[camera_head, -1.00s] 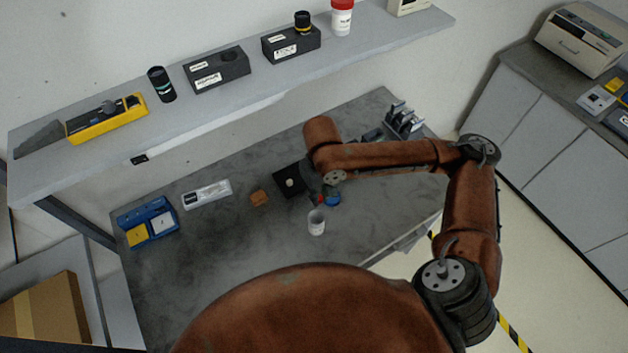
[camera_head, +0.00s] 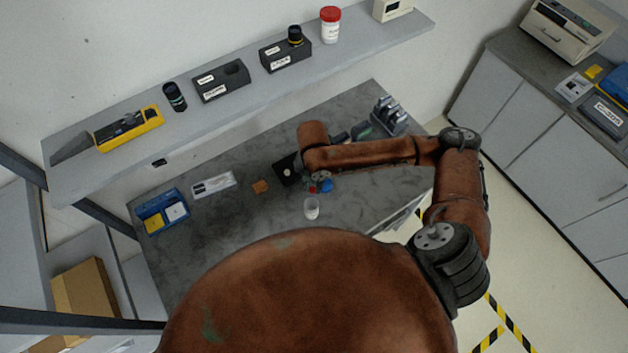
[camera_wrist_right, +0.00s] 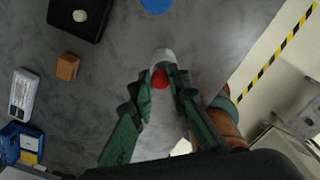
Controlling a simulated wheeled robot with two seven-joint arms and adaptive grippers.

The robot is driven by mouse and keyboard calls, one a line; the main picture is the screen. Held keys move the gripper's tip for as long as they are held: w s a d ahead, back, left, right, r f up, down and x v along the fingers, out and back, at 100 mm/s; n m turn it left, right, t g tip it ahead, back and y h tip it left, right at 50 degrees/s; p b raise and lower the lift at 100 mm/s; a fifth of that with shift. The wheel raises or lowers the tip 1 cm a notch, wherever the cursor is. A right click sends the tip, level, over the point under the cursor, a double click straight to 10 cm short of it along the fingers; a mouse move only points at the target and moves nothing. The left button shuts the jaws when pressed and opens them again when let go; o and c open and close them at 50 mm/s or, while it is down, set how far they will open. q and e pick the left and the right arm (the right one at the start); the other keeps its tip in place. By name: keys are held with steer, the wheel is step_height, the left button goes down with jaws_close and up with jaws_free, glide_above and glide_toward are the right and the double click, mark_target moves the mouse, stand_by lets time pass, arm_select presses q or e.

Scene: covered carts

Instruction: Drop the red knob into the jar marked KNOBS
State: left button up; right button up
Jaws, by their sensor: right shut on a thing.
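The red knob (camera_wrist_right: 159,78) is held between the green fingertips of my right gripper (camera_wrist_right: 157,84) in the right wrist view. The white jar (camera_wrist_right: 163,55) shows just beyond the knob, partly covered by it and the fingers. In the head view the jar (camera_head: 311,208) stands on the grey bench, and the red knob (camera_head: 313,190) shows just behind it in the picture, below my right gripper (camera_head: 312,186). No marking on the jar is readable. Whether the knob is over the jar's mouth cannot be told. My left gripper is not in view.
A blue round thing (camera_head: 326,185) lies close to the jar. A black tray with a pale round piece (camera_head: 288,167), an orange-brown block (camera_head: 260,187), a white labelled case (camera_head: 213,185) and a blue box (camera_head: 161,211) are on the bench (camera_head: 235,235). A shelf (camera_head: 215,120) runs behind.

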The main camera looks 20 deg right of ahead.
steer(key=n, duration=0.1)
steer(key=n+p, duration=0.1)
steer(key=n, duration=0.1)
steer(key=n+p, duration=0.1)
steer(key=shift+s+a+r+n, duration=0.1)
steer(key=shift+s+r+n, duration=0.2)
steer(key=shift+n, duration=0.1)
steer(key=shift+f+n, duration=0.2)
steer(key=shift+n, duration=0.4)
steer(key=shift+f+b, duration=0.75)
steer(key=shift+b, duration=0.1)
arm_select(q)
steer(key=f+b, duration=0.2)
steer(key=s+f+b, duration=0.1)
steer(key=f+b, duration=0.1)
steer(key=b, duration=0.1)
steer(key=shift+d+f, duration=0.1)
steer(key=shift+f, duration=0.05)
arm_select(e)
step_height(320, 180, down, 4)
steer(key=shift+f, duration=0.25)
steer(key=o, duration=0.8)
steer(key=shift+o, duration=0.2)
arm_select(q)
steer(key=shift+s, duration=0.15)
